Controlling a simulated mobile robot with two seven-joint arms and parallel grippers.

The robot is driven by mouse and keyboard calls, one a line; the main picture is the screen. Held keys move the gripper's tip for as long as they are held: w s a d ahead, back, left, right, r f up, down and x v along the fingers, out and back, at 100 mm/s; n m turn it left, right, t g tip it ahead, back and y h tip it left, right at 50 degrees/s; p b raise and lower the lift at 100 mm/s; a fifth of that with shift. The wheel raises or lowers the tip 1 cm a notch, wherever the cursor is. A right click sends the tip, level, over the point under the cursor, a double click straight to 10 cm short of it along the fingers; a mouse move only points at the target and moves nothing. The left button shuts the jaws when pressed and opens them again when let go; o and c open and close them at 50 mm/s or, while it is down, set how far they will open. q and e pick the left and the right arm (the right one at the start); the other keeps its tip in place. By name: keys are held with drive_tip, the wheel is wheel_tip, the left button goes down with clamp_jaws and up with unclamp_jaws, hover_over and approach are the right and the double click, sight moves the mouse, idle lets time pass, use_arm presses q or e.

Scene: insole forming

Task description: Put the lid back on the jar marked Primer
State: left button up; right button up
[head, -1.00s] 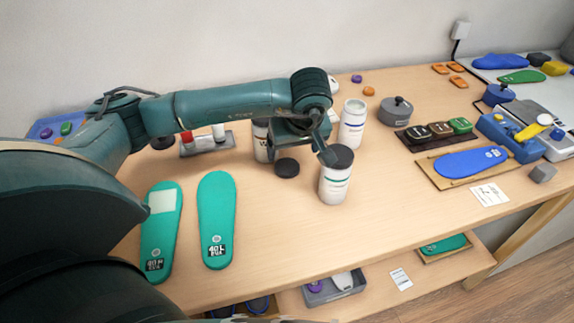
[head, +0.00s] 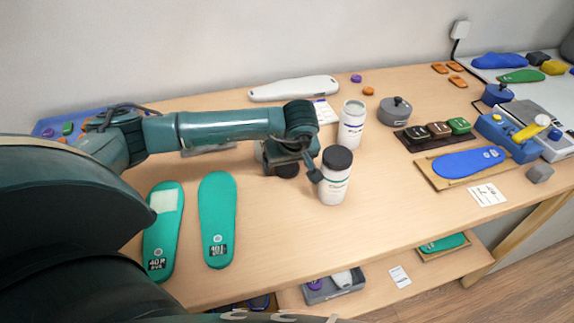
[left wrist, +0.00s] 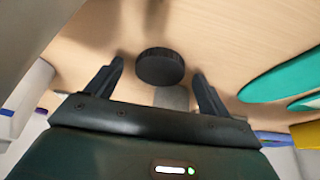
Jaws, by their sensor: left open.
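A black round lid (head: 288,171) lies on the table, partly covered by my left gripper (head: 300,172) in the head view. In the left wrist view the lid (left wrist: 160,66) lies between the two spread fingers, with bare gap on both sides. My left gripper is open and empty. A white jar with no dark lid (head: 351,128) stands behind and to the right of the gripper. Another white jar with a black lid on (head: 334,187) stands just right of the gripper. I cannot read either label clearly. My right gripper is not in view.
Two green insoles (head: 217,215) lie at the front left. A grey lidded pot (head: 396,111), a dark tray with several blocks (head: 432,134) and a blue insole on a board (head: 470,162) stand to the right. The table in front of the jars is clear.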

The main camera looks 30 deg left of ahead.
sight(288, 169)
use_arm(q)
drive_tip(key=shift+c, duration=0.5)
drive_tip(key=c, duration=1)
drive_tip(key=shift+o, duration=0.2)
drive_tip(key=shift+r, duration=0.15)
wheel_tip(288, 169, up, 18)
drive_tip(key=b, duration=0.1)
drive_tip(key=shift+b, duration=0.35)
